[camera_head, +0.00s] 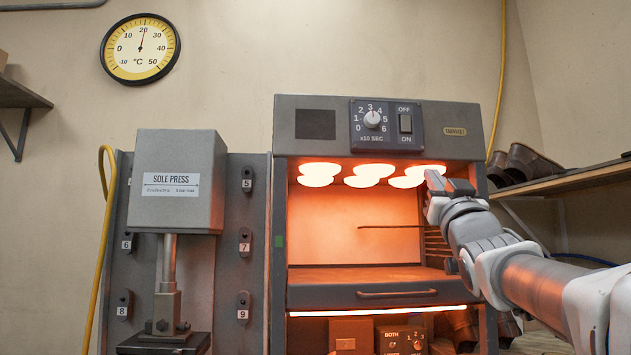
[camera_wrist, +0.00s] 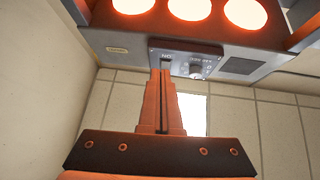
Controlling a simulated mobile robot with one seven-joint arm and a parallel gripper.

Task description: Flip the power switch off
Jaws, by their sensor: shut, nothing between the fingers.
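The power switch (camera_head: 405,123) is a dark rocker on the heater's control panel, with OFF printed above it and ON below. I cannot tell from its shape which end is pressed in. The lamps (camera_head: 367,175) below glow bright orange. My gripper (camera_head: 432,178) is shut and empty, to the right of and lower than the switch in the head view, in front of the lamps. In the wrist view, which looks turned over, the fingers (camera_wrist: 162,76) point at the panel and their tips overlap the switch area (camera_wrist: 166,58). I cannot tell whether they touch it.
A timer dial (camera_head: 372,119) sits left of the switch. The grey sole press (camera_head: 176,185) stands at the left. A shelf (camera_head: 560,183) with dark shoes is at the right. A drawer handle (camera_head: 397,294) sticks out below the lit chamber.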

